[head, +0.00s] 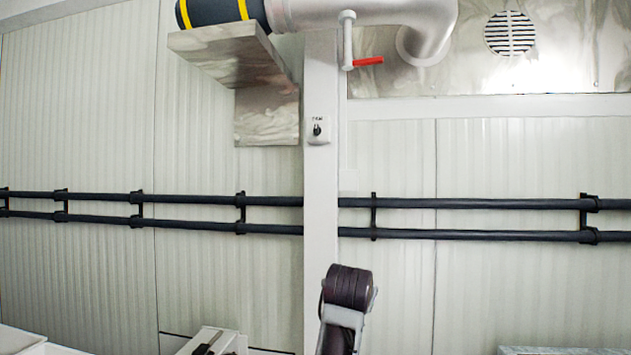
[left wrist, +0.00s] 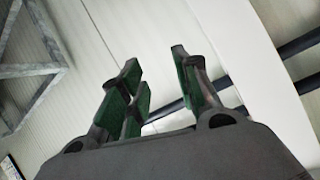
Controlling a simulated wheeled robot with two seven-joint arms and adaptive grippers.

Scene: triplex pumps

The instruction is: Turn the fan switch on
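The fan switch (head: 318,129) is a small white box with a black knob and tiny dark lettering above it. It is mounted on a white vertical post (head: 321,190), near the middle of the head view. The lettering and the exact knob position are too small to read surely. My left gripper (left wrist: 157,70) shows in the left wrist view with its green-padded fingers apart and nothing between them. The switch cannot be seen in that view. I cannot make out the left gripper's fingers in the head view. My right gripper is in neither view.
Two dark horizontal pipes (head: 450,204) run along the panelled wall below the switch. A metal bracket (head: 268,112) juts out left of it. A silver duct (head: 345,12) with a red-handled lever (head: 367,61) is above. A round vent (head: 510,33) is at upper right.

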